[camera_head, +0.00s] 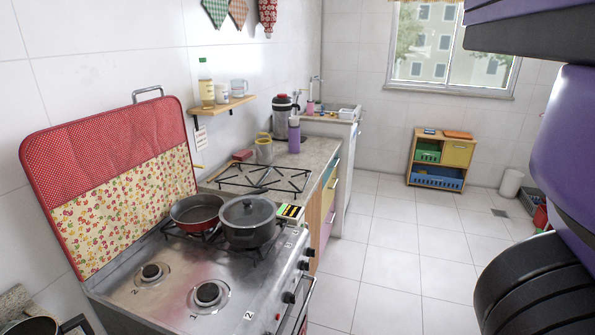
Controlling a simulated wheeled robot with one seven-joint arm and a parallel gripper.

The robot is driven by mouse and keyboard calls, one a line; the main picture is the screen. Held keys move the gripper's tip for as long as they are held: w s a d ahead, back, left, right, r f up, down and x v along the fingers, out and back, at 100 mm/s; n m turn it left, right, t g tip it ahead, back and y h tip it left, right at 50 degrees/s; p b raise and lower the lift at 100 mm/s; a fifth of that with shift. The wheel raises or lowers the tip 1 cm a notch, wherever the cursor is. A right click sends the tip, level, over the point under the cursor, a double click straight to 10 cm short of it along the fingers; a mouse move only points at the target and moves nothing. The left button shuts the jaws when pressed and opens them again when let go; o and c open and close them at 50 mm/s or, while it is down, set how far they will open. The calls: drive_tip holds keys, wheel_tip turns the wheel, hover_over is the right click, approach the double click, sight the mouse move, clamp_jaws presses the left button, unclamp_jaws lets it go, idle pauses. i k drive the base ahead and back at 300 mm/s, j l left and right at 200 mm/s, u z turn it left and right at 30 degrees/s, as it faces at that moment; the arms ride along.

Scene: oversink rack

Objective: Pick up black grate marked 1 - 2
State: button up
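A black grate (262,179) lies flat on the counter behind the stove. No mark can be read on it at this size. A second black grate (262,252) sits on the stove under a red pan (197,208) and a lidded grey pot (248,218), which partly hide it. Two bare burners (209,293) are at the near side of the stove, with small 1 and 2 labels on the metal near them. My purple and black arm parts fill the right edge of the view. My gripper is not in view.
The stove top (165,300) has a red and floral padded cover (115,175) standing behind it. A matchbox (290,214) is beside the pot. Cups (264,152) and a purple bottle (294,135) stand beyond the counter grate. The tiled floor (395,260) right of the stove is clear.

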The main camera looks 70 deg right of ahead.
sight(258, 185)
drive_tip(key=z, duration=1.5)
drive_tip(key=i+l+u, duration=0.1)
drive_tip(key=u, duration=0.3)
drive_tip(key=i+l+u, duration=0.1)
drive_tip(key=u, duration=0.25)
drive_tip(key=i+l+u, duration=0.2)
drive_tip(key=l, duration=0.4)
drive_tip(key=i+l+u, duration=0.2)
drive_tip(key=l, duration=0.4)
drive_tip(key=l+u, duration=0.2)
drive_tip(key=l, duration=0.45)
